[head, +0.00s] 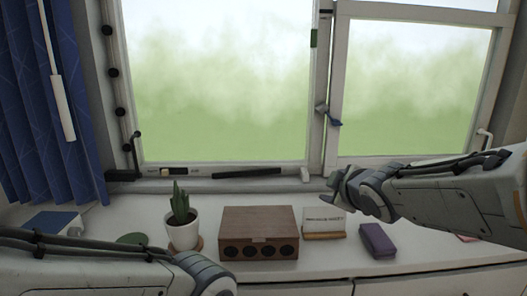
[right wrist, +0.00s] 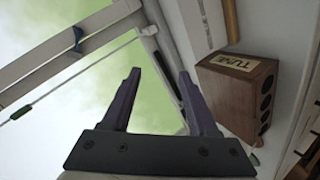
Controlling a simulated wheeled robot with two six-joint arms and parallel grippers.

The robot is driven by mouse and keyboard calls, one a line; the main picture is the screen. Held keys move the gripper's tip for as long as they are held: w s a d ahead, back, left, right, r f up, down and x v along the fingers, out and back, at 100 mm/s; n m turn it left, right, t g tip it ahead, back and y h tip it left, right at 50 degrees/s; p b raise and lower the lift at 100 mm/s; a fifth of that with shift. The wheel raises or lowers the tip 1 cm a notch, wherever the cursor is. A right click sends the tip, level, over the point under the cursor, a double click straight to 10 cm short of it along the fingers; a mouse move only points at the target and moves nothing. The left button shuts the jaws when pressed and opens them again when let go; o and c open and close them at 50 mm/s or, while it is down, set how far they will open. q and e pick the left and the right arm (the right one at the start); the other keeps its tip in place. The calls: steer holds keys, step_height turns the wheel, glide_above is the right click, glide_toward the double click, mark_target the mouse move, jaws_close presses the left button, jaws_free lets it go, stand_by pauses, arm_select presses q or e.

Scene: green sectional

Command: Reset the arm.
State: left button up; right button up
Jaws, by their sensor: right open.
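My right arm reaches in from the right in the head view, with its right gripper (head: 335,190) held in the air in front of the window, above the white counter. In the right wrist view the gripper (right wrist: 159,80) has its two dark fingers spread apart with nothing between them. The window and its frame show beyond the fingers. My left arm lies low across the bottom left of the head view, and its gripper is outside the picture.
A blue curtain (head: 50,110) hangs at left.

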steer(key=s+a+f+m+g+b, duration=0.25)
steer(key=s+a+f, duration=0.25)
steer(key=s+f, duration=0.3)
steer(key=s+a+f+m+g+b, duration=0.1)
steer(key=s+a+f+g, duration=0.3)
steer(key=s+f, duration=0.4)
steer(key=s+a+f+m+g+b, duration=0.1)
steer(key=s+f+g, duration=0.25)
steer(key=s, duration=0.45)
steer(key=s+a+f+m+g+b, duration=0.1)
steer(key=s+f+g, duration=0.25)
steer(key=s, duration=0.35)
step_height(320, 180, up, 17)
steer(key=p, duration=1.7)
steer(key=shift+d+t, duration=0.2)
steer(key=shift+t, duration=0.25)
